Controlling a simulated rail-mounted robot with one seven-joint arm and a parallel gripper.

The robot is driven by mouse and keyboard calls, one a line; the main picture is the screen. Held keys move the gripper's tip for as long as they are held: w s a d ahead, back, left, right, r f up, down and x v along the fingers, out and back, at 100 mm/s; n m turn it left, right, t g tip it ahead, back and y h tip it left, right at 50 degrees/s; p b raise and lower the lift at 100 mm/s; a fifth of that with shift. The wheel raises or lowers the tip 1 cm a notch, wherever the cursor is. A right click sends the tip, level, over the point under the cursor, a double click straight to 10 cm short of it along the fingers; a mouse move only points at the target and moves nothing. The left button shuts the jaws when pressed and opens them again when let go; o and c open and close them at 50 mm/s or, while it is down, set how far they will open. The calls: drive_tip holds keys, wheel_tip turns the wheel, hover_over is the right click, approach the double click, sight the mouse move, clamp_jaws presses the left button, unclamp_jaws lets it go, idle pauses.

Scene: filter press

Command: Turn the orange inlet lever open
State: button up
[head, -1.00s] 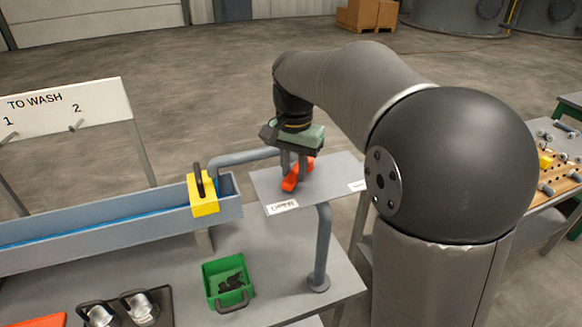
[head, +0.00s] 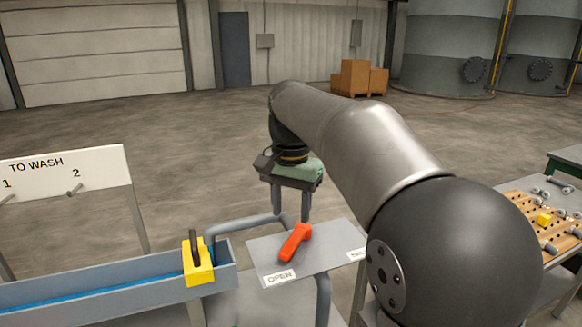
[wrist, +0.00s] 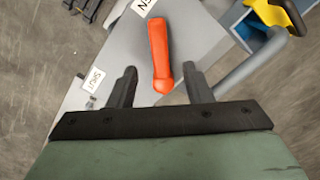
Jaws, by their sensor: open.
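The orange inlet lever (head: 295,243) lies on a grey plate (head: 325,252) on a pipe stand. Its free end points to the OPEN label (head: 279,278), in front at the left of the plate. In the wrist view the lever (wrist: 159,50) also points toward the partly cut-off OPEN label (wrist: 145,6), away from the SHUT label (wrist: 93,80). My gripper (head: 291,215) is open and empty above the plate, apart from the lever. In the wrist view its fingers (wrist: 160,80) are spread wide, on either side of the lever's near end.
A grey trough (head: 120,298) with a yellow block (head: 198,264) with a dark handle stands left of the plate. A grey pipe (head: 245,226) runs behind it. A TO WASH board (head: 60,175) is at the left. A pegboard table (head: 540,225) is at the right.

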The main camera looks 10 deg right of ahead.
wheel_tip(320, 180, up, 10)
drive_tip(key=shift+p, duration=0.35)
drive_tip(key=s+d+f+n, duration=0.2)
drive_tip(key=s+f+n, duration=0.1)
drive_tip(key=s+f, duration=0.8)
drive_tip(key=s+d+f+n, duration=0.2)
drive_tip(key=s+f+n, duration=0.2)
drive_tip(key=s+f, duration=0.8)
wheel_tip(320, 180, down, 5)
drive_tip(key=shift+s+r+t, duration=0.1)
drive_tip(key=shift+s+t, duration=0.1)
drive_tip(key=shift+t, duration=0.2)
